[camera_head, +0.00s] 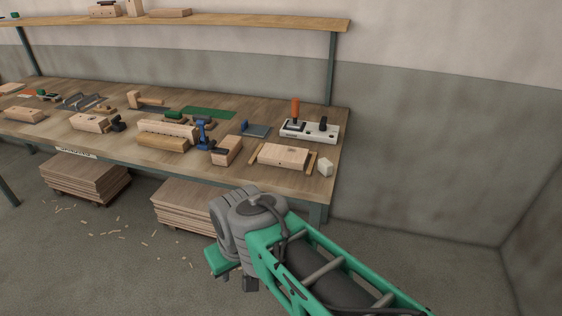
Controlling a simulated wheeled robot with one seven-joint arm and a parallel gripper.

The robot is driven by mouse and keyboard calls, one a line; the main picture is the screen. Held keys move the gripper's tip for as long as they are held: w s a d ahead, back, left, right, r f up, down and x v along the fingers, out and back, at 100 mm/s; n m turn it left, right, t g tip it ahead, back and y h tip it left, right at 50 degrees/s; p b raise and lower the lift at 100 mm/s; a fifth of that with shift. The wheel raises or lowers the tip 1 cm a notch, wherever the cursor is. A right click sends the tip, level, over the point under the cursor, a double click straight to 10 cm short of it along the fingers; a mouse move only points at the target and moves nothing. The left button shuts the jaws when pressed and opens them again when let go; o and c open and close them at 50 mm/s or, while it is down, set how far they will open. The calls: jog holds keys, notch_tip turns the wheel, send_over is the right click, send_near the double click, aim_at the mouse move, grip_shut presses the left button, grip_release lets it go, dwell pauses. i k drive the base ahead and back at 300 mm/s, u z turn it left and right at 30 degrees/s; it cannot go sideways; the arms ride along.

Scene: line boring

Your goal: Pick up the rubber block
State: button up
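A small off-white block (325,167) with a slanted top stands near the right end of the wooden workbench (290,188). It may be the rubber block, but I cannot confirm its material from here. A small green-topped block (174,116) lies farther back, left of middle. My gripper (236,278) hangs in front of the bench and below its top, apart from everything on it. It is mostly hidden by my grey wrist, so its fingers cannot be made out.
A wooden block between two strips (283,155) lies left of the off-white block. Behind stands a white base with an orange-handled tool (309,130). Blue clamps, wood pieces and a green mat (208,112) crowd the bench. Board stacks (183,207) sit below; a shelf (240,22) runs above.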

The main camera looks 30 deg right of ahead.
aim_at(325, 167)
jog(key=u, duration=0.25)
jog(key=i, duration=0.85)
jog(key=z, duration=0.85)
jog(key=i, duration=0.55)
jog(key=z, duration=0.55)
